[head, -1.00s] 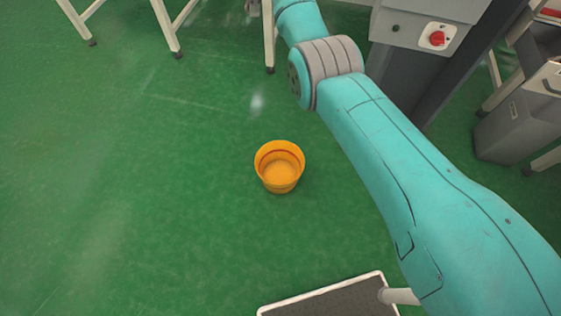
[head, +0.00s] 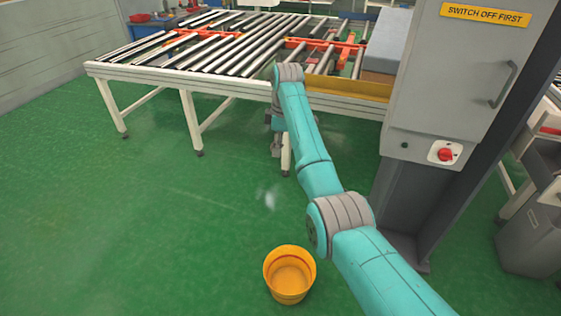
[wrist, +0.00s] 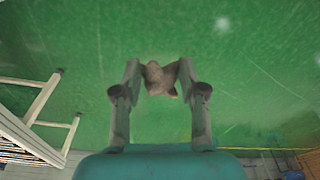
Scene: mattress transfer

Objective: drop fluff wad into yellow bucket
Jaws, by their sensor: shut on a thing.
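The yellow bucket (head: 290,282) stands upright on the green floor at the bottom of the head view, its mouth open upward and its visible inside empty. My gripper (wrist: 160,72) is shut on a grey-brown fluff wad (wrist: 160,82), which sits between the two fingertips in the wrist view. In the head view my gripper (head: 276,148) hangs low at the end of the arm, beside a leg of the roller table and beyond the bucket. The wad cannot be made out there. The bucket does not show in the wrist view.
A roller table (head: 165,72) with white legs stands at the back. A grey cabinet (head: 455,80) with a red switch is at the right, near my arm. A grey bin (head: 535,235) is at far right. The green floor (head: 110,230) on the left is clear.

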